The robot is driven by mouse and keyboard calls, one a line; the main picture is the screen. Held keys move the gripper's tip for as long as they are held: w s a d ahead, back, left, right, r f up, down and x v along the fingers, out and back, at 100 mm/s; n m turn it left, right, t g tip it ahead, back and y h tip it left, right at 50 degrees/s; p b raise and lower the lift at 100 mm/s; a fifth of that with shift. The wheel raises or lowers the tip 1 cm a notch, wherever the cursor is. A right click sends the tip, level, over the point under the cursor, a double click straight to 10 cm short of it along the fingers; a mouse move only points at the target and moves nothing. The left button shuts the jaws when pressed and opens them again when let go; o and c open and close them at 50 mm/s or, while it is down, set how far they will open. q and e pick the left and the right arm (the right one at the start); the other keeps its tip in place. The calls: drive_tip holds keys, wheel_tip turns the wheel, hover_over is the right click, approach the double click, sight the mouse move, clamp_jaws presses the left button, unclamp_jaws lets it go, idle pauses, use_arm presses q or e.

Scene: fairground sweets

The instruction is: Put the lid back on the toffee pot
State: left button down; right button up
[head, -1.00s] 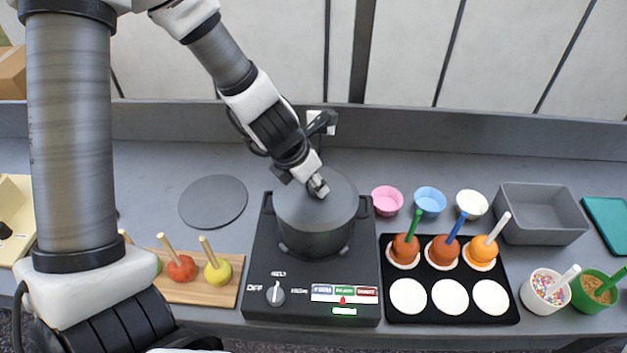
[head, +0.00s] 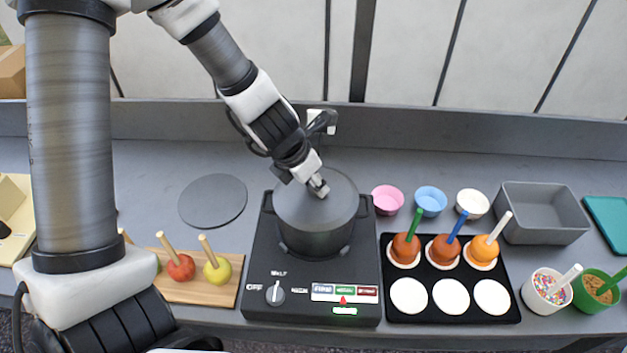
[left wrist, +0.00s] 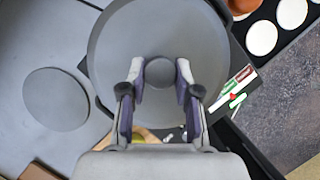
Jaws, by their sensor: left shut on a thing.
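The dark grey toffee pot (head: 316,241) stands on the black hob (head: 262,262). Its round grey lid (head: 338,200) lies on top of the pot and covers the mouth; it also fills the middle of the left wrist view (left wrist: 160,30). My left gripper (head: 319,188) is over the lid's centre. In the left wrist view its two fingers (left wrist: 161,75) are closed on the lid's round knob from both sides. Whether the lid is fully seated on the rim is hard to tell. My right gripper does not show.
A flat grey disc (head: 213,201) lies left of the hob. A board (head: 200,290) with apples on sticks is at front left. Right of the hob is a black tray (head: 450,312) with dipped apples. Pink (head: 387,199), blue (head: 430,201) and white (head: 472,204) bowls stand behind it, near a grey bin (head: 541,213).

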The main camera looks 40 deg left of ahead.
use_arm(q)
drive_tip(key=shift+c, duration=1.3)
unclamp_jaws()
wheel_tip(320, 180, up, 7)
drive_tip(key=p, duration=0.7)
drive_tip(key=shift+r, duration=0.1)
clamp_jaws()
drive_tip(key=shift+f+b, duration=0.25)
drive_tip(key=shift+b, duration=0.05)
